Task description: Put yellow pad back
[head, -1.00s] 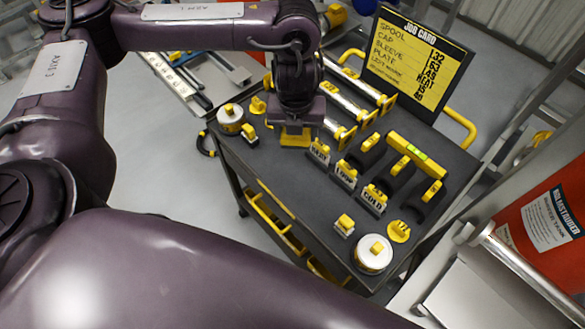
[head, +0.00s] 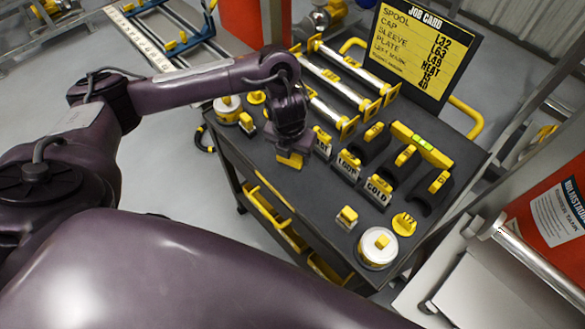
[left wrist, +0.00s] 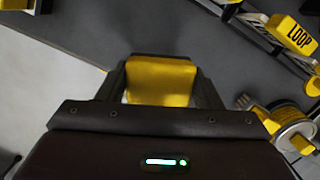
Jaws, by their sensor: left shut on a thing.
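The yellow pad (head: 290,160) is held by my left gripper (head: 291,152) near the front edge of the dark cart top (head: 290,205), left of the labelled blocks. In the left wrist view the pad (left wrist: 160,80) fills the space between the two dark fingers of the gripper (left wrist: 161,88), which is shut on it. The cart top is behind the pad in that view. I cannot tell whether the pad touches the top. My right gripper is not in view.
The LOOP block (head: 348,163) and COLD block (head: 377,189) stand right of the gripper. A white round spool (head: 378,247) sits at the near corner, another (head: 228,109) at the left. Silver bars (head: 349,79) and the job card (head: 421,52) are behind.

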